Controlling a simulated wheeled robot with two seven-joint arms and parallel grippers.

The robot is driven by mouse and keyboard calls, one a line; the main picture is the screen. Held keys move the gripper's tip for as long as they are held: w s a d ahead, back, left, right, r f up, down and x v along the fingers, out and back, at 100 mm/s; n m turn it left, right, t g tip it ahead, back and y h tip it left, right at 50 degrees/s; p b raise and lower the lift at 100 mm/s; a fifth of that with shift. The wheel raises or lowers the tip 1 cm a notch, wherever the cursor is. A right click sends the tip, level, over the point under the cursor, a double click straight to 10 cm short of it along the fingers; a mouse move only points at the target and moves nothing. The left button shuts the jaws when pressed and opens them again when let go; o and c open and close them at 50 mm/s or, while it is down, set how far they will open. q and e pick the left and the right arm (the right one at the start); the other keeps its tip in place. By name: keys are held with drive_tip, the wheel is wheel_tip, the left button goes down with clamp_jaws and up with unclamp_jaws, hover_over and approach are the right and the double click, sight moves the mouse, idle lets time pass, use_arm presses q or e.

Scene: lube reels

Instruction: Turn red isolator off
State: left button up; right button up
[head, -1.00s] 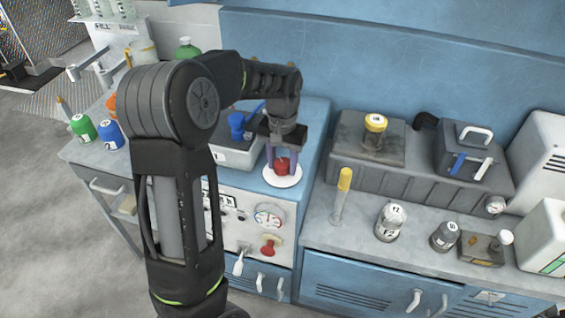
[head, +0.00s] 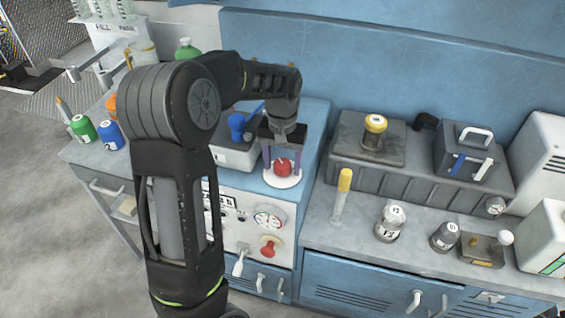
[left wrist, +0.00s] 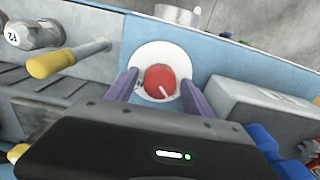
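The red isolator is a round red knob (head: 283,167) with a pale pointer line, on a white disc (head: 283,182) on the blue cabinet top. It also shows in the left wrist view as the red knob (left wrist: 160,81) on its white disc (left wrist: 166,50). My left gripper (head: 283,167) is over it, pointing down. In the left wrist view its two purple fingers (left wrist: 158,84) stand on either side of the knob, with a gap showing on each side. The gripper is open and holds nothing. My right gripper is not in view.
A second red knob (head: 270,243) and a gauge (head: 268,216) are on the front panel below. A grey box with a blue handle (head: 236,124) stands close left of the gripper. A yellow-topped lever (head: 343,190) stands on the bench to the right.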

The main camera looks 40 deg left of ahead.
sight(282, 163)
use_arm(q)
drive_tip(key=shift+r, duration=0.1)
wheel_tip(282, 163, up, 8)
drive_tip(key=shift+f+b, duration=0.2)
drive_tip(key=shift+b, duration=0.15)
idle(0.8)
